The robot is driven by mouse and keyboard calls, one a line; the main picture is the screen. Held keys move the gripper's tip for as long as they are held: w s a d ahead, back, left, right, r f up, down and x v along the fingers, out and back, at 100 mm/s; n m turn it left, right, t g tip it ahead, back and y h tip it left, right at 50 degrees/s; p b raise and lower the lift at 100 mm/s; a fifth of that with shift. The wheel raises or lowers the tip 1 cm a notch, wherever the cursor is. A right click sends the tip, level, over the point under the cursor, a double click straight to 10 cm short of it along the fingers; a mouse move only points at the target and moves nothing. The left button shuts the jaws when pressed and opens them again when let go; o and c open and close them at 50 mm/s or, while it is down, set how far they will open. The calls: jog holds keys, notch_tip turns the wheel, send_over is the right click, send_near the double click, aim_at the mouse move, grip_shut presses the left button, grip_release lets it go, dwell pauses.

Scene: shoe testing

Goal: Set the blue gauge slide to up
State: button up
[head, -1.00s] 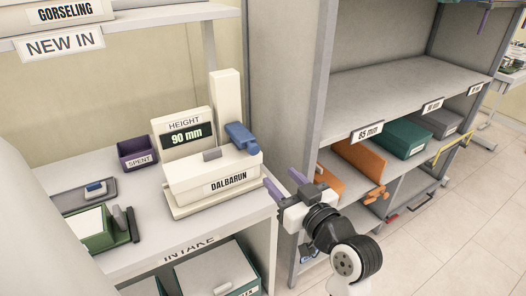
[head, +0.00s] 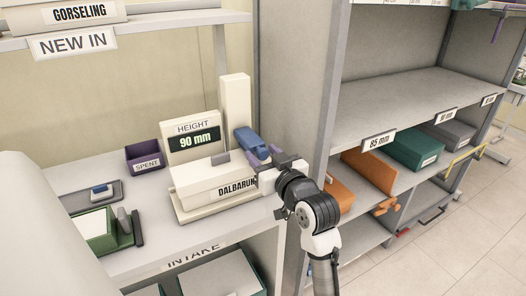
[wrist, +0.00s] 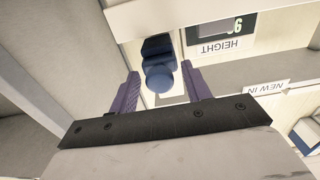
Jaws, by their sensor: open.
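The blue gauge slide (head: 248,141) sits on the cream upright post (head: 236,104) of the height gauge, near the post's lower part. The gauge display (head: 193,142) reads 90 mm, and a cream box labelled DALBARUN (head: 210,180) stands on the gauge base. My gripper (head: 267,155) is at the slide's right, its purple fingers pointing at it. In the wrist view the slide's rounded blue knob (wrist: 160,77) lies between the two open fingers (wrist: 162,92). I cannot tell whether the fingers touch it.
A purple SPENT bin (head: 143,157) and a grey tray (head: 110,195) stand left of the gauge on the intake table. A grey shelf unit (head: 330,90) rises close to the right of my gripper. A NEW IN shelf (head: 185,19) hangs above the table's back.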

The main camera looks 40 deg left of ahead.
jog(key=shift+w+a, duration=0.15)
jog(key=shift+a, duration=0.2)
jog(key=shift+c, duration=0.5)
jog(key=c, duration=0.9)
notch_tip(320, 180, up, 5)
jog(key=p, duration=0.3)
jog(key=shift+d+f, duration=0.1)
jog(key=o, duration=1)
